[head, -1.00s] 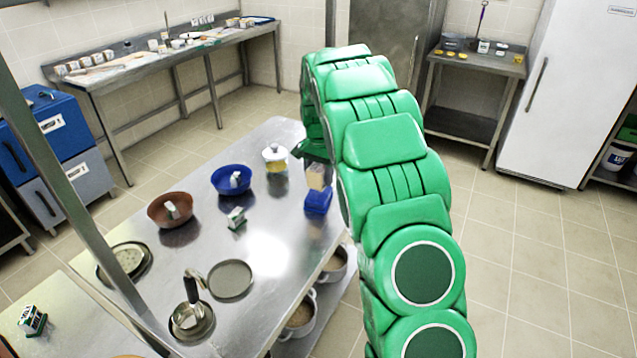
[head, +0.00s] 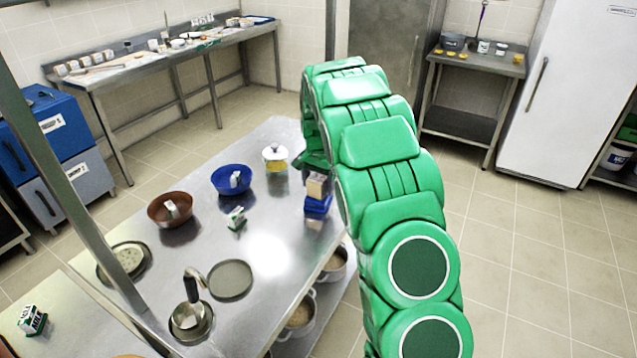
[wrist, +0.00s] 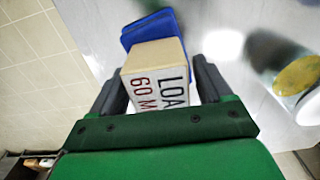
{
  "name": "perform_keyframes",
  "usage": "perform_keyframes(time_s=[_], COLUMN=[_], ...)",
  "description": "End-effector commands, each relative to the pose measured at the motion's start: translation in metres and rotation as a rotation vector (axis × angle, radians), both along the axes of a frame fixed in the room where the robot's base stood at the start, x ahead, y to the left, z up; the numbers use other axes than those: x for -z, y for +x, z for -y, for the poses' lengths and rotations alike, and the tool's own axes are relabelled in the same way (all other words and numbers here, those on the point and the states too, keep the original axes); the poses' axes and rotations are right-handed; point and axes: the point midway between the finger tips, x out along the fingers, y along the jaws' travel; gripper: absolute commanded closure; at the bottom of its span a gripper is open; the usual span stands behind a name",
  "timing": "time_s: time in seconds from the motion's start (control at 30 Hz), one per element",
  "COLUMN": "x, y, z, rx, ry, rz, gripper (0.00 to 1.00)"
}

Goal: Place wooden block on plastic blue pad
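The wooden block (head: 316,187) is pale tan and shows at the table's right edge, right over the plastic blue pad (head: 317,206). In the wrist view the block (wrist: 155,57) has printed lettering on its near face and sits between the two dark fingers of my gripper (wrist: 158,68), which is shut on it. The blue pad (wrist: 146,27) shows just beyond the block, partly covered by it. I cannot tell whether the block touches the pad. In the head view my green arm hides most of the gripper.
A lidded jar (head: 276,158), a blue bowl (head: 231,180), a brown bowl (head: 170,209) and a small green-and-white carton (head: 236,218) stand left of the pad on the metal table (head: 265,240). A grey plate (head: 230,279) and a pan (head: 192,320) are nearer. Pots stand below.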

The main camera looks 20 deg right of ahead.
Motion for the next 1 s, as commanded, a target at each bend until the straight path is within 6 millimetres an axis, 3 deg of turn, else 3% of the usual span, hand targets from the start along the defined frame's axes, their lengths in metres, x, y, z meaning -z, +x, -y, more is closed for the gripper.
perform_keyframes(time_s=[0.33, 0.47, 1.0], x=[-0.001, -0.01, -0.102], y=[0.0, 0.001, 0.001], z=[0.0, 0.0, 0.0], rx=[0.0, 0.0, 0.0], ry=[0.0, 0.0, 0.0], rz=[0.0, 0.003, 0.006], gripper=[0.15, 0.15, 0.15])
